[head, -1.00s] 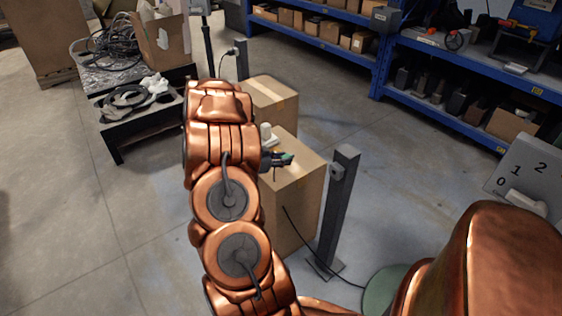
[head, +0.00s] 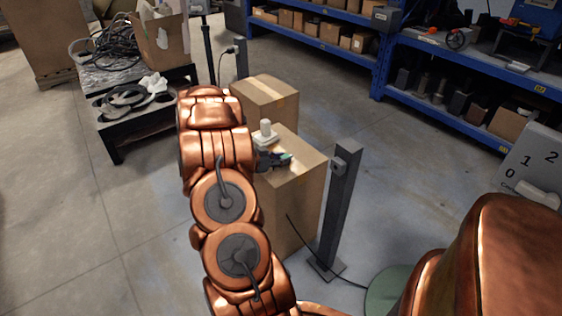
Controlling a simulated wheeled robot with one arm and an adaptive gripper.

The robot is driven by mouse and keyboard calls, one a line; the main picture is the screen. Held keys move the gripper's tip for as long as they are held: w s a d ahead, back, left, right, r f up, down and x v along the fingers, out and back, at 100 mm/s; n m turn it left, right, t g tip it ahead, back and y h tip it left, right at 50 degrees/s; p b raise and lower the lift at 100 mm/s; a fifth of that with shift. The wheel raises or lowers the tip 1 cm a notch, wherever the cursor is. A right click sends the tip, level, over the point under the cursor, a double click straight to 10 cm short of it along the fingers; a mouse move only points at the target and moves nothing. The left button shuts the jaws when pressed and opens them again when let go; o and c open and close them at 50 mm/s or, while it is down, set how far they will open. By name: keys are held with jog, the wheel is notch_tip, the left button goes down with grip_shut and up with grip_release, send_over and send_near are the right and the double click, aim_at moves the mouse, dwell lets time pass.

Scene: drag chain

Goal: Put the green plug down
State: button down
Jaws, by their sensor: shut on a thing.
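My gripper (head: 274,161) reaches out from behind my copper-coloured arm, over the top of the front cardboard box (head: 305,180). It is shut on the green plug (head: 287,157), of which only a small green tip shows. The rest of the plug is hidden by the gripper and arm. The gripper is low over the box top; I cannot tell whether the plug touches it.
A white object (head: 265,132) stands on the box top just behind the gripper. A grey post (head: 339,205) stands right of the box, with a dark cable (head: 310,250) on the near side. Another box (head: 270,97) is behind. Open floor lies to the left.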

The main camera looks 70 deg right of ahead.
jog(key=c, duration=0.9)
grip_release()
jog(key=shift+f, duration=0.1)
jog(key=shift+w+a+r, duration=0.1)
jog(key=shift+r, duration=0.2)
jog(key=p+v, duration=0.3)
jog(key=v, duration=0.8)
jog(key=shift+w+a, duration=0.15)
jog(key=shift+a, duration=0.15)
